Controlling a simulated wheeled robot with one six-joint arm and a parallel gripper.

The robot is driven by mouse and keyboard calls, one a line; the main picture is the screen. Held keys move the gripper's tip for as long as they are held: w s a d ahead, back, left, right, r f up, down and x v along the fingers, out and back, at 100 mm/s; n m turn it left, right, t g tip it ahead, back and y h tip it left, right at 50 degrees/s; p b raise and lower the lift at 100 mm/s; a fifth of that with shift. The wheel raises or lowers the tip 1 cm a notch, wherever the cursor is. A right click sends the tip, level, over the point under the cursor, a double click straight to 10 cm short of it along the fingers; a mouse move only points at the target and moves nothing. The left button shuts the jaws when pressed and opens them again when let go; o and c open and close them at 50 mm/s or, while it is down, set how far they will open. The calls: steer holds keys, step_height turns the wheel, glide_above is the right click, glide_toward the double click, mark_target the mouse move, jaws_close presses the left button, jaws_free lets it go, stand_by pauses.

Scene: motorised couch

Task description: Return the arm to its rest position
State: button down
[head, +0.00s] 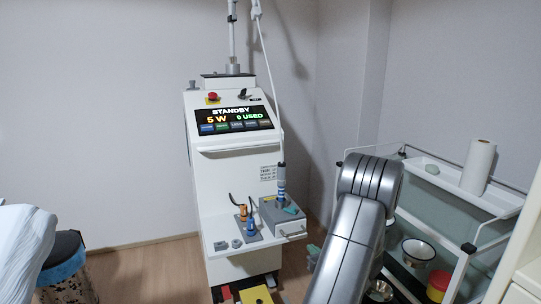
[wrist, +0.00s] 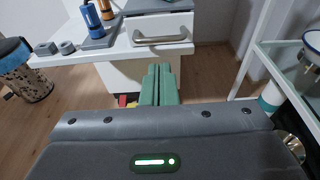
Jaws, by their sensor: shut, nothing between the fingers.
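My gripper (wrist: 159,85) shows in the wrist view as two green fingers pressed together, with nothing between them. It hangs in free space in front of the white machine's shelf (wrist: 112,52), below the shelf's metal handle in the picture. In the head view my grey arm (head: 357,225) rises at the lower right, between the machine and the trolley. The gripper is mostly hidden behind the arm there; a small greenish part (head: 313,252) shows at its left.
A white machine (head: 228,170) has a lit screen reading STANDBY (head: 231,119). Its shelf holds blue and orange handpieces. A white trolley (head: 468,190) with a paper roll and bowls stands close at right. A black-and-blue bin (head: 66,265) is at left. Open floor (head: 145,270) lies between.

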mark_target(295, 234)
steer(key=x, duration=1)
steer(key=shift+b, duration=0.35)
steer(key=shift+w+a, duration=0.1)
steer(key=shift+w, duration=0.25)
steer(key=shift+a, duration=0.1)
